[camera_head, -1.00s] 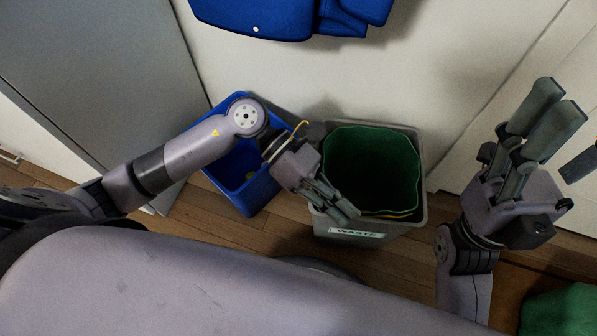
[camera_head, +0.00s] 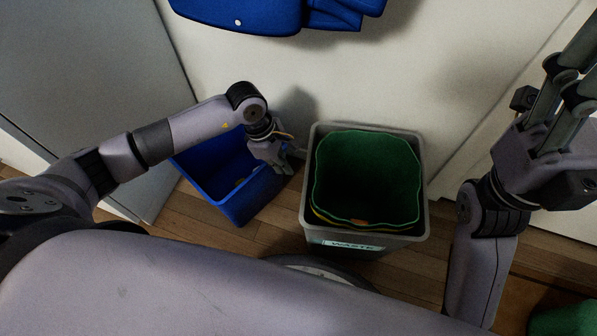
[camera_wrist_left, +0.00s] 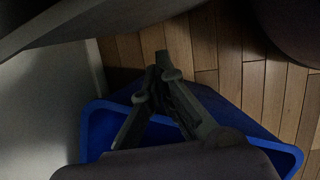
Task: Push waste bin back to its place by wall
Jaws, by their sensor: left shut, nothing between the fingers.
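The grey waste bin (camera_head: 414,232) with a green liner (camera_head: 368,180) and a "WASTE" label stands upright on the floor, right of centre in the head view. Its far rim appears close to the pale wall; the gap at its base is hidden. My left gripper (camera_head: 291,156) is shut and empty, between the waste bin's left side and the blue bin. The head view does not show clearly whether it touches the waste bin. In the left wrist view its fingers (camera_wrist_left: 160,72) meet above the blue bin. My right gripper (camera_head: 590,50) is at the right, its fingers cut off by the frame.
A blue bin (camera_head: 237,210) stands angled left of the waste bin, partly under my left arm. A grey cabinet (camera_head: 90,80) is at the left. Blue objects (camera_head: 240,12) hang on the wall (camera_head: 400,70) above. A green item (camera_head: 565,320) lies at lower right.

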